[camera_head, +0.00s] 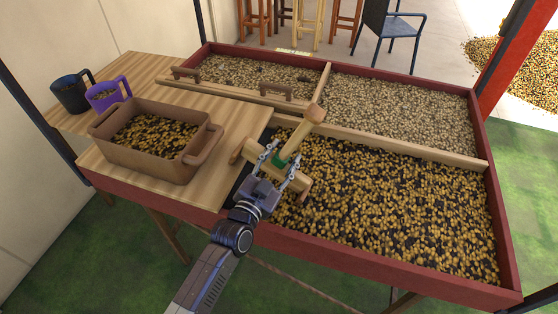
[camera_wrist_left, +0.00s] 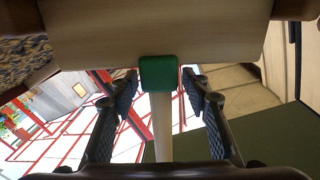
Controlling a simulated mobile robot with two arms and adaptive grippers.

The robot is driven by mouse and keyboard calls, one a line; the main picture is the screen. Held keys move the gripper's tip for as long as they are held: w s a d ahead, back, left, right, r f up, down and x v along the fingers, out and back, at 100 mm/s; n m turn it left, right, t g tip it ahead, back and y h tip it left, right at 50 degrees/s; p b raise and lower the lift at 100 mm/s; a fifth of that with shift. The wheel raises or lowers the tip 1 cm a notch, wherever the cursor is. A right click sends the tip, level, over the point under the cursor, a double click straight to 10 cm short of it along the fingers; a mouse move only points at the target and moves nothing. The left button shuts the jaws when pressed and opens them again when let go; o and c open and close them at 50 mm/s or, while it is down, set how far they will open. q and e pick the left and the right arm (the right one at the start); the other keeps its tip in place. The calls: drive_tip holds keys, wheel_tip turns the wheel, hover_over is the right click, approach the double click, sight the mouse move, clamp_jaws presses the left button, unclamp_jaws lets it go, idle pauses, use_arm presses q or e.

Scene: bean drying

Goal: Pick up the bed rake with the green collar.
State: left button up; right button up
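The bed rake is light wood with a green collar (camera_head: 279,160). In the head view it is over the left end of the near bean bed, its wooden bar (camera_head: 256,151) running crosswise and another wooden part (camera_head: 300,137) rising up and right from the collar. My left gripper (camera_head: 281,167) is at the collar, one finger on each side. In the left wrist view the bar (camera_wrist_left: 160,35) crosses the top, with the collar (camera_wrist_left: 158,73) below it. The open fingers (camera_wrist_left: 162,88) straddle the collar and pale handle (camera_wrist_left: 161,125), with gaps on both sides. My right gripper is not in view.
A brown crate of beans (camera_head: 135,155), a dark mug (camera_head: 72,93) and a purple mug (camera_head: 106,94) stand on the wooden tabletop (camera_head: 235,125). Wooden dividers (camera_head: 430,150) split the red-framed bed (camera_head: 350,268).

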use_arm(q)
clamp_jaws()
drive_tip(key=shift+r, duration=0.1)
wheel_tip(320, 180, up, 20)
idle(0.6)
